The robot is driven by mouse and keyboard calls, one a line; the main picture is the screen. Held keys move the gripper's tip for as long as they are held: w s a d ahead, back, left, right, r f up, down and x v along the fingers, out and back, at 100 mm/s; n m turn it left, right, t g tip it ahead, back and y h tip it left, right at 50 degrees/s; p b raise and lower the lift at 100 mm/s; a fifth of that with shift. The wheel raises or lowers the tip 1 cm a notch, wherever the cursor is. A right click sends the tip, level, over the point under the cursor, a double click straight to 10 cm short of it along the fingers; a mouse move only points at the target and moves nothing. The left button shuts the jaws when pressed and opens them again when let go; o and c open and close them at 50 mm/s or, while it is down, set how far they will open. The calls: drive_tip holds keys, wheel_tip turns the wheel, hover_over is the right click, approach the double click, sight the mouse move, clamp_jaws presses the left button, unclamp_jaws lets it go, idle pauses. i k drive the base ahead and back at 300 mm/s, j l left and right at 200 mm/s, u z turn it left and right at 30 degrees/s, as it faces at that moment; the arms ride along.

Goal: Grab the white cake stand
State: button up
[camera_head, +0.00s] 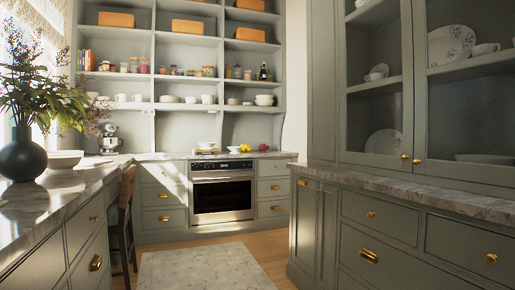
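I cannot clearly pick out a white cake stand. A wide white dish (65,158) stands on the left marble counter, just right of the dark vase; I cannot tell whether it is a bowl or a cake stand. My gripper is not in view.
A dark vase with leafy branches (22,158) stands on the left marble counter (50,203). A chair (126,205) is tucked beside it. A right counter (430,194) runs under glass-front cabinets. An oven (222,196) is at the back. A pale rug (205,268) covers the clear floor between.

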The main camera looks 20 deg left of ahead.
sight(204, 146)
drive_tip(key=i+j+u, duration=0.45)
drive_tip(key=i+u, duration=0.15)
drive_tip(key=i, duration=0.2)
drive_tip(key=i+j+u, duration=0.1)
drive_tip(key=i+u, duration=0.35)
drive_tip(key=i, duration=3.65)
